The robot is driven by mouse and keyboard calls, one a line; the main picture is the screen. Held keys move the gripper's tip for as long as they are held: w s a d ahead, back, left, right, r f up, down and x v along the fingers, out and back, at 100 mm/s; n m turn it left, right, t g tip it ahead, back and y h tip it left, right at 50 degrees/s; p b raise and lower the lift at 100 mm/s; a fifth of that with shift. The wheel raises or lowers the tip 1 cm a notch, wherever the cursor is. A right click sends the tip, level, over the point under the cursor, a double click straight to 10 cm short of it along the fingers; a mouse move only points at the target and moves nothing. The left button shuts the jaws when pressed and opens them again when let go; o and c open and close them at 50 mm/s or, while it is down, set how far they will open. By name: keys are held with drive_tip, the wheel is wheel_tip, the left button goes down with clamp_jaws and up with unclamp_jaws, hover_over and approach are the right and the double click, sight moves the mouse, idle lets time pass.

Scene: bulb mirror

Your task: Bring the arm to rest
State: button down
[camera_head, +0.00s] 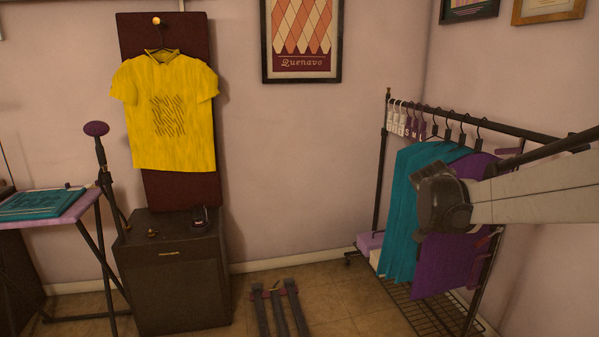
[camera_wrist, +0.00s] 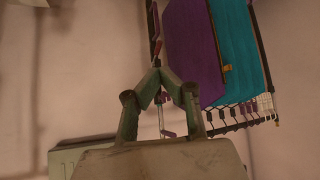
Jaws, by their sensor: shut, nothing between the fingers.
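My gripper (camera_wrist: 157,74) shows in the wrist view with its two green-grey fingers meeting at the tips, shut and empty. Garments on the clothes rack show beyond it there, a purple one (camera_wrist: 192,45) and a teal one (camera_wrist: 234,50). This view looks upside down, with the hangers at the bottom. In the head view my pale arm reaches in from the right edge, and its dark joint is in front of the clothes rack (camera_head: 381,165). My gripper's fingers cannot be made out in the head view.
Teal shirts (camera_head: 400,230) and a purple shirt (camera_head: 445,265) hang on the rack. A yellow T-shirt (camera_head: 170,110) hangs on a dark red board above a dark cabinet (camera_head: 177,285). A folding table (camera_head: 70,215) stands at left. The mid-height space between cabinet and rack looks clear.

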drive_tip(key=s+a+r+n+y, duration=0.1)
drive_tip(key=s+a+n+y, duration=0.1)
drive_tip(key=s+a, duration=0.45)
drive_tip(key=s+a+r+n+y, duration=0.1)
drive_tip(key=s+a+r+n, duration=0.2)
drive_tip(key=s, duration=0.7)
drive_tip(key=s+a+f+n+y, duration=0.2)
drive_tip(key=s+a, duration=0.3)
drive_tip(key=s, duration=0.3)
drive_tip(key=s+a+f+n+t+y, duration=0.1)
drive_tip(key=s+a+f, duration=0.3)
drive_tip(key=s, duration=0.5)
drive_tip(key=shift+a+f+n+y, duration=0.15)
drive_tip(key=shift+a+n+y, duration=0.35)
drive_tip(key=shift+a+n, duration=0.25)
